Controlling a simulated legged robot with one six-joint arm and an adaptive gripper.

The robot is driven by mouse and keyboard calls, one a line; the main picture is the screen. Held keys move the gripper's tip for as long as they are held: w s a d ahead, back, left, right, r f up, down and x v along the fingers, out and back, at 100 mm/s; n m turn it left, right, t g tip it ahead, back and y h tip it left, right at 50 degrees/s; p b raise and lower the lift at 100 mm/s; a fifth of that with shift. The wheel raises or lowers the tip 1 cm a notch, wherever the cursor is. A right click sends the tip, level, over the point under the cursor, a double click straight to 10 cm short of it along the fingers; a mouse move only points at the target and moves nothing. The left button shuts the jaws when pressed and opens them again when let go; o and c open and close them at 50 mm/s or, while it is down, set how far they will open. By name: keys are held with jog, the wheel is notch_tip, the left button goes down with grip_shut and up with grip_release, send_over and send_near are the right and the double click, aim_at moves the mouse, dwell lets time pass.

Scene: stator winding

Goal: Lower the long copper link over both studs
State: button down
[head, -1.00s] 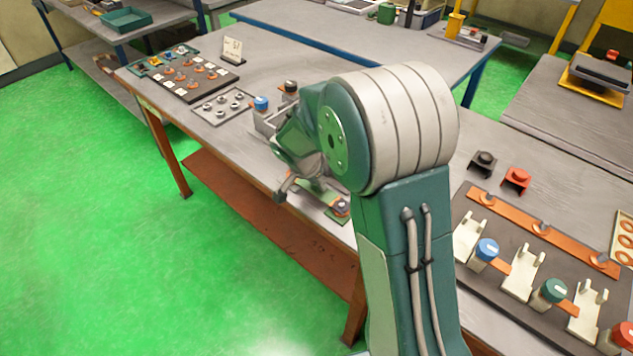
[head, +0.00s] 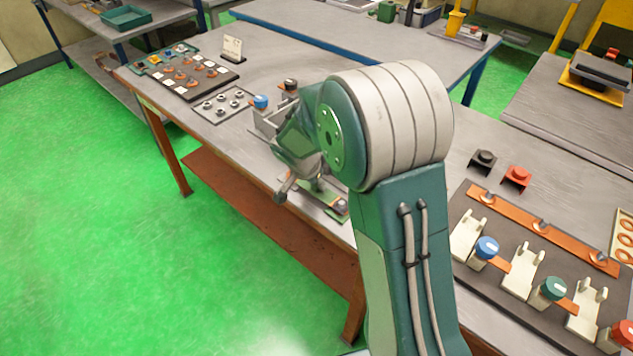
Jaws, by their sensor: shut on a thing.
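My gripper (head: 312,184) is low over the front edge of the grey bench, mostly hidden behind my own wrist and arm. It is shut on the long copper link, of which little can be made out. Below it is a small green terminal board (head: 334,203) near the bench edge, partly covered by my arm. A small dark stud or nut (head: 341,206) shows at the board's right end. The other stud is hidden, and I cannot tell whether the link touches either one.
Behind the gripper stands a grey fixture with a blue-capped post (head: 260,102) and a dark-capped post (head: 291,85). A tray of nuts (head: 221,104) and a dark parts board (head: 188,72) lie further left. A dark panel with a copper bar (head: 565,246) lies right.

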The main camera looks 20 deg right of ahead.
jog(key=shift+f, duration=0.2)
jog(key=shift+c, duration=2)
grip_release()
jog(key=shift+r, duration=3.5)
